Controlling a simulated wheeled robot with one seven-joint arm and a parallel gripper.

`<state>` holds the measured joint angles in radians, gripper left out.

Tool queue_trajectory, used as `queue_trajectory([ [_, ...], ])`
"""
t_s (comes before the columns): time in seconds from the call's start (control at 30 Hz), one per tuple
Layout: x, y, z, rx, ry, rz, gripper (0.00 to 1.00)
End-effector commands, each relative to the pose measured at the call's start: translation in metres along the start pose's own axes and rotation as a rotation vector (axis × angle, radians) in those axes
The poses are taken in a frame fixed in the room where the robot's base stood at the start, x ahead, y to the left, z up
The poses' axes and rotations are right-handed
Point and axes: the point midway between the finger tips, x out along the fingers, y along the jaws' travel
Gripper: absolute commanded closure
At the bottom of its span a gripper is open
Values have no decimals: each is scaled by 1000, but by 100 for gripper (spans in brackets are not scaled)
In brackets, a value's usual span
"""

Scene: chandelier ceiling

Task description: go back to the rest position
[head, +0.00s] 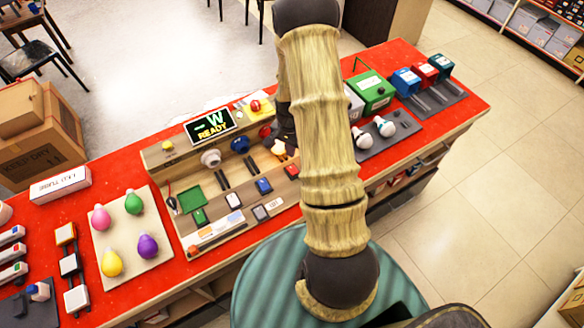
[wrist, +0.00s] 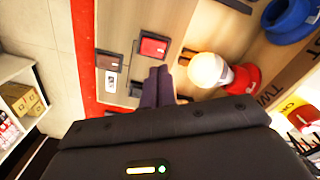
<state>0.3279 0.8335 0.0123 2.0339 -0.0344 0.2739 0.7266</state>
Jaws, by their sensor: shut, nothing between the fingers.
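My gripper (wrist: 158,88) shows in the wrist view as two dark purplish fingers pressed together, with nothing between them. It is over the wooden panel (wrist: 205,30), between a red switch (wrist: 153,47) and a white bulb (wrist: 208,70) that sits by a red socket (wrist: 245,78). I cannot tell whether the fingertips touch the panel. In the head view my furry, tan arm reaches out over the red counter and hides most of the gripper. The wooden panel (head: 215,180) is left of the arm, with a lit sign (head: 211,126) reading "READY" at its back.
The red counter (head: 110,293) carries a board (head: 132,262) of coloured bulbs at left. A tray (head: 386,142) with white bulbs and a green box (head: 372,91) stand right of my arm. Cardboard boxes (head: 38,135) stand behind. Open tiled floor (head: 490,190) lies at right.

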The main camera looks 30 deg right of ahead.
Motion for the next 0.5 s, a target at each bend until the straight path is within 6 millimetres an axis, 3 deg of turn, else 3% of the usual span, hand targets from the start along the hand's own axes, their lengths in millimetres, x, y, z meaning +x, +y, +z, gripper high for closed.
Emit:
queue_trajectory([
  [0.37, 0, 0, 0, -1, 0, 0, 100],
  [0.5, -11, -3, 5, -35, 8, -6, 100],
])
